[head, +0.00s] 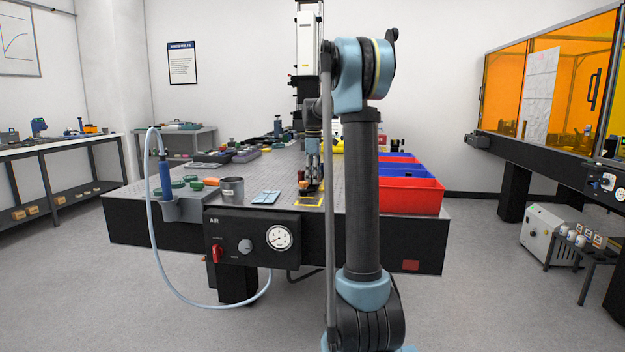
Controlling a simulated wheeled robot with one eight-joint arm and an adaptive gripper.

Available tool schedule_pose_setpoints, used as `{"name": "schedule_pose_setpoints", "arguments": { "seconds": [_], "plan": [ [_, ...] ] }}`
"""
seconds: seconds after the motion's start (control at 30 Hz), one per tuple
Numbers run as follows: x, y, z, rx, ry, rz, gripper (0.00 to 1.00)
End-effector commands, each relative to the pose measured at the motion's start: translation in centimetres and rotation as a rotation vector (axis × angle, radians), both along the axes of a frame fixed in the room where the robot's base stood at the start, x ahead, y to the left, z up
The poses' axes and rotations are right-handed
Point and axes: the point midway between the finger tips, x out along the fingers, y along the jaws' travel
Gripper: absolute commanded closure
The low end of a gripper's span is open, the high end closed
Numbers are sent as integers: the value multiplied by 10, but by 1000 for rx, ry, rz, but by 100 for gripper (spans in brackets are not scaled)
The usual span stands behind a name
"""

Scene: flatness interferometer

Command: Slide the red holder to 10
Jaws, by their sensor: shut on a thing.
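My gripper (311,186) points down at the near part of the grey table, left of my upright arm link. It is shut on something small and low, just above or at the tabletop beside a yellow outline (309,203). A small reddish-brown part (301,176) shows at the left side of the jaws, and it may belong to the red holder. The fingers hide most of what is held. No scale or number 10 can be read from here.
A blue-white packet (265,197) and a grey cup (232,188) stand left of the gripper. Red and blue bins (411,195) stand right of my arm. An air panel (252,240) with a gauge is on the table's front. A tall white instrument (306,45) rises behind.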

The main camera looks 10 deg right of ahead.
Motion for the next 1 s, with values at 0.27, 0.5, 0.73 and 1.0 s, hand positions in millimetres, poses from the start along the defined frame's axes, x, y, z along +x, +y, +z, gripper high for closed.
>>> {"name": "schedule_pose_setpoints", "arguments": {
  "seconds": [0.27,0.5,0.73,1.0],
  "plan": [
    [41,-13,0,0,0,0,100],
    [64,-20,0,0,0,0,100],
    [67,-22,0,0,0,0,100],
    [67,-21,0,0,0,0,40]
  ]
}}
